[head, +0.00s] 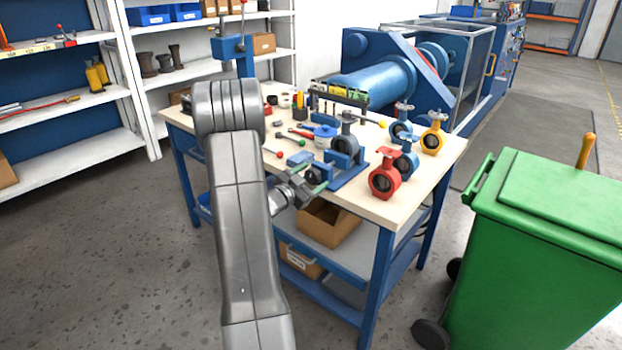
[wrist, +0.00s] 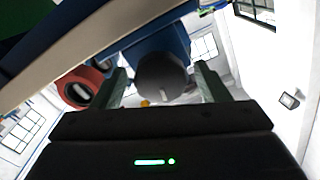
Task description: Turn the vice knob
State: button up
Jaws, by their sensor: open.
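The blue vice (head: 347,172) sits at the near edge of the workbench, with a grey butterfly valve (head: 346,142) at its jaws. In the wrist view, a dark round knob (wrist: 162,76) shows end-on in front of a blue body (wrist: 168,40); it looks like the vice knob. My gripper (head: 309,178) is open at the bench's near edge, just left of the vice. In the wrist view its two fingers (wrist: 160,84) stand on either side of the knob, with gaps visible. In the head view I cannot clearly make out the knob beside the gripper.
A red valve (head: 384,178), blue valves (head: 406,160) and a yellow valve (head: 433,138) stand right of the vice on the workbench (head: 428,181). Loose tools lie behind the vice. A cardboard box (head: 330,224) is below. A green bin (head: 540,235) stands at right.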

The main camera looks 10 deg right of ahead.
jog(key=v, duration=1.3)
jog(key=shift+s+a, duration=0.25)
jog(key=shift+a, duration=0.05)
jog(key=x, duration=1.3)
jog(key=shift+w+d, duration=0.25)
jog(key=shift+d, duration=0.05)
